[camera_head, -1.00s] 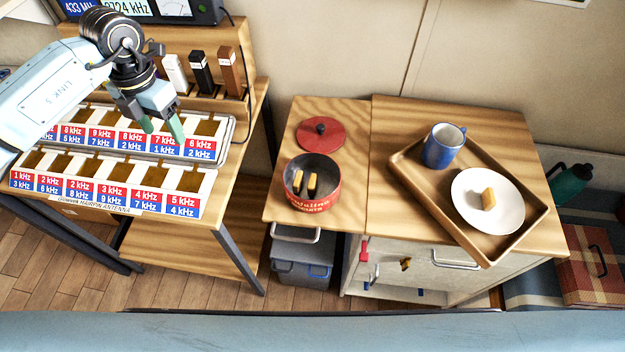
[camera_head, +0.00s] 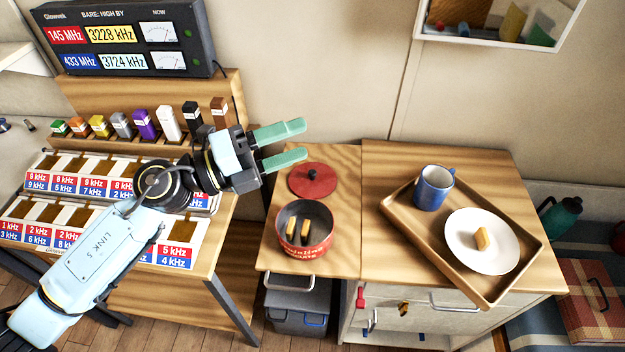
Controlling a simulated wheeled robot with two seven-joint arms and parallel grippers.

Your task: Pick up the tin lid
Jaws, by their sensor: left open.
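The tin lid (camera_head: 322,184) is a flat red disc with a dark knob. It lies on the wooden top behind the red tin (camera_head: 319,247), which is open and holds two yellow-brown pieces. My left gripper (camera_head: 292,145) is open and empty, its two green fingers pointing right. In the picture it is just above and to the left of the lid, apart from it. Its height over the lid is hard to tell. My right gripper is not in view.
A wooden tray (camera_head: 396,206) with a blue mug (camera_head: 433,188) and a white plate (camera_head: 462,256) stands at the right. Labelled cubbies (camera_head: 180,256) and a radio (camera_head: 130,38) are at the left. A row of coloured blocks (camera_head: 145,124) stands below the radio.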

